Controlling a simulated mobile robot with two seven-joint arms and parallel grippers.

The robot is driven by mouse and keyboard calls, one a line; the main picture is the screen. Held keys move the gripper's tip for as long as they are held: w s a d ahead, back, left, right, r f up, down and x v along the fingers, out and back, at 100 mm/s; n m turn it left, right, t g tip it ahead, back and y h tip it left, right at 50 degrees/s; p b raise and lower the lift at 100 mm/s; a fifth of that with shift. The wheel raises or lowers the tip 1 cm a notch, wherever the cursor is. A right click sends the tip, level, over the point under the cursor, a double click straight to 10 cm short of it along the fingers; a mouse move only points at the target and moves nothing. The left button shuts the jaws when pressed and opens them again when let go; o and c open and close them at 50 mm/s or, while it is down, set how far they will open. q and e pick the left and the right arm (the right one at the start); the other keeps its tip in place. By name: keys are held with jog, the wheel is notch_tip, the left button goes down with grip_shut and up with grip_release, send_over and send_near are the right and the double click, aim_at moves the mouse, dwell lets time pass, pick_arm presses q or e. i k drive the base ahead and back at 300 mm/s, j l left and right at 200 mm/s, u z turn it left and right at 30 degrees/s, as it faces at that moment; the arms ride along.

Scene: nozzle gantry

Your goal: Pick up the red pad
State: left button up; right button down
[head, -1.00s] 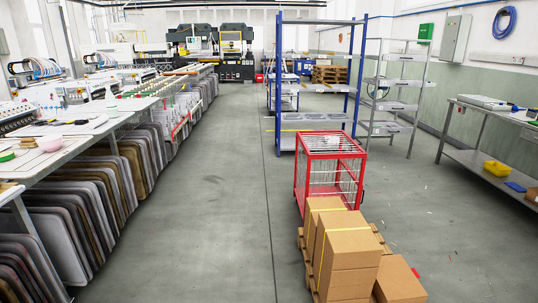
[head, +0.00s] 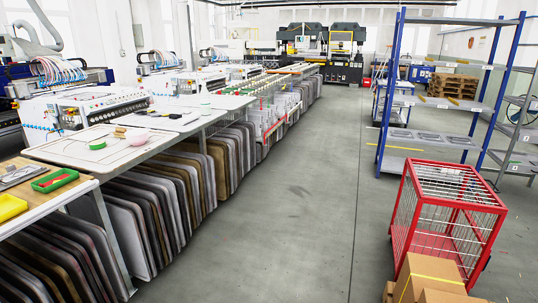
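A small red item (head: 54,182) lies in a green tray (head: 70,173) on the wooden-topped bench at the left edge of the head view. It is too small to tell for sure that it is the red pad. A pinkish rounded object (head: 137,134) sits on the white table further back. Neither of my grippers is in view.
A yellow tray (head: 10,207) stands near the green one. Many panels (head: 150,215) are stored under the white table (head: 90,148). A red wire cage cart (head: 440,170), cardboard boxes (head: 430,275) and a blue shelf (head: 440,105) stand right. The grey floor (head: 290,220) between is clear.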

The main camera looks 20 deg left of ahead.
aim_at(53, 180)
jog(key=i+j+u, duration=0.1)
jog(key=i+u, duration=1.2)
jog(key=i, duration=0.25)
jog(key=i+l+u, duration=0.1)
jog(key=i+u, duration=0.25)
jog(key=i, duration=0.25)
